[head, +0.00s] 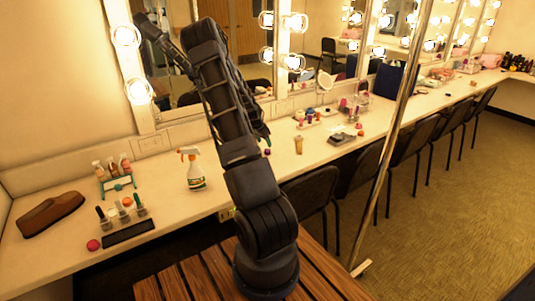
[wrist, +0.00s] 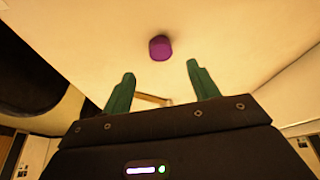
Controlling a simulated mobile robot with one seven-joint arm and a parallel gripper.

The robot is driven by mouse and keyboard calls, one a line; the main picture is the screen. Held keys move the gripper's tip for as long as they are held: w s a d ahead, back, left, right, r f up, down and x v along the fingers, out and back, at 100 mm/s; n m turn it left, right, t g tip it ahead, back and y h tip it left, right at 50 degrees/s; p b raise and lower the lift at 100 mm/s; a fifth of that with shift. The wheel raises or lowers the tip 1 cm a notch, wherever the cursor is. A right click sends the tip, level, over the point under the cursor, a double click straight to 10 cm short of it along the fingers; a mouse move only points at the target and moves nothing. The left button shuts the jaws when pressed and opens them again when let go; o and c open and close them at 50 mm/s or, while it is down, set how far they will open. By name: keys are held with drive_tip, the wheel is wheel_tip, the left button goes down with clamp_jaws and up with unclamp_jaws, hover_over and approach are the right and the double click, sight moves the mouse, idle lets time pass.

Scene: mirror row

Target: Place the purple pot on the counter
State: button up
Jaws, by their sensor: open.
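The purple pot (wrist: 160,47) is small and round and rests on the pale counter (wrist: 230,30) in the wrist view. My gripper (wrist: 160,69) has two green fingers spread apart with nothing between them. The pot lies beyond the fingertips, roughly centred between them, and is not touched. In the head view, a small purple spot (head: 267,152) shows on the counter just right of my arm and is probably the pot. My arm hides most of the gripper there.
Left of my arm on the counter (head: 60,255) are a spray bottle (head: 194,170), a brown case (head: 50,214), a bottle rack (head: 119,184) and a red ball (head: 93,245). To the right are a tan tube (head: 299,144) and cosmetics. Chairs (head: 310,190) line the front; mirrors stand behind.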

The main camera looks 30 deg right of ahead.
sight(267, 150)
drive_tip(key=shift+x, duration=3.45)
drive_tip(key=shift+a, duration=0.2)
drive_tip(key=shift+c, duration=0.4)
drive_tip(key=c, duration=1.1)
drive_tip(key=shift+o, duration=0.2)
